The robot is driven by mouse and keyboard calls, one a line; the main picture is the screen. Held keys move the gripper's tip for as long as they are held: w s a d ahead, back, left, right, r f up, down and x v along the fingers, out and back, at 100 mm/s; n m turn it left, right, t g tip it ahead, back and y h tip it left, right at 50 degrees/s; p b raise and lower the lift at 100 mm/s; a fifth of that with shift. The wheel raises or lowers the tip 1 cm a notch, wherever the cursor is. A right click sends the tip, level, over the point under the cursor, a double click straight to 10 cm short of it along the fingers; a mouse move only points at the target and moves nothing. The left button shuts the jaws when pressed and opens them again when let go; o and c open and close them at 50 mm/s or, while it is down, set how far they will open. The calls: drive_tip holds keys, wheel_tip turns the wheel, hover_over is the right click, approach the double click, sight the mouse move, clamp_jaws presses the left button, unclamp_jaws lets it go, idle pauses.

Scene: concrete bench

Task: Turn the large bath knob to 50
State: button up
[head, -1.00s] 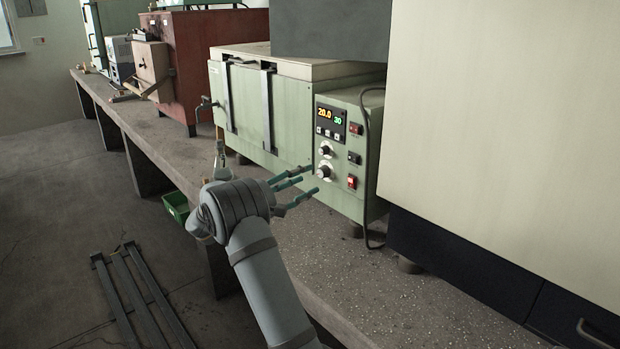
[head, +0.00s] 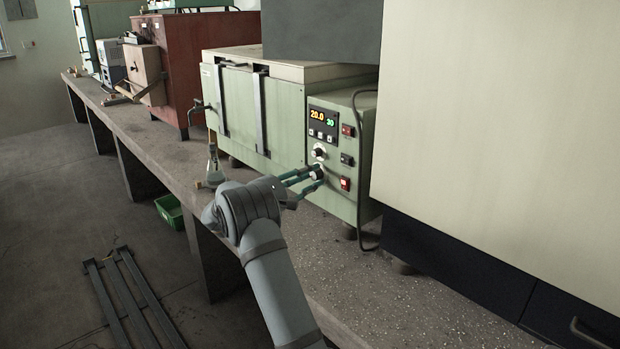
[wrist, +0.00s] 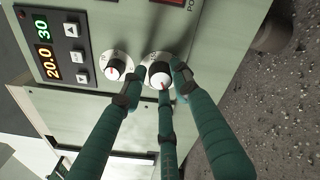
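The green bath (head: 285,120) has a control panel at its right end. The display (wrist: 46,50) reads 20.0 in orange and 30 in green. My gripper (wrist: 156,88) has its three fingers around the large knob. A gap shows at the left finger; the right finger is very close, contact unclear.
Red switches (head: 345,183) sit just right of the knobs. A cable (head: 362,225) hangs at the panel's right edge. A large cream cabinet (head: 490,130) stands to the right. A flask (head: 214,165) stands on the bench left of my arm.

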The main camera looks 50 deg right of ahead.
drive_tip(key=c, duration=0.6)
clamp_jaws()
drive_tip(key=shift+f+m+b, duration=0.2)
drive_tip(key=shift+m+b, duration=0.4)
drive_tip(key=shift+b, duration=0.45)
drive_tip(key=m+b, duration=0.2)
drive_tip(key=b, duration=0.1)
drive_tip(key=shift+f+b, duration=0.25)
drive_tip(key=shift+b, duration=0.05)
drive_tip(key=m+b, duration=0.4)
drive_tip(key=b, duration=0.3)
drive_tip(key=shift+s+m, duration=0.1)
drive_tip(key=shift+m, duration=0.2)
drive_tip(key=m+b, duration=0.4)
drive_tip(key=shift+r+g+b, duration=0.1)
drive_tip(key=shift+g+b, duration=0.2)
drive_tip(key=shift+b, duration=0.05)
drive_tip(key=shift+m, duration=0.4)
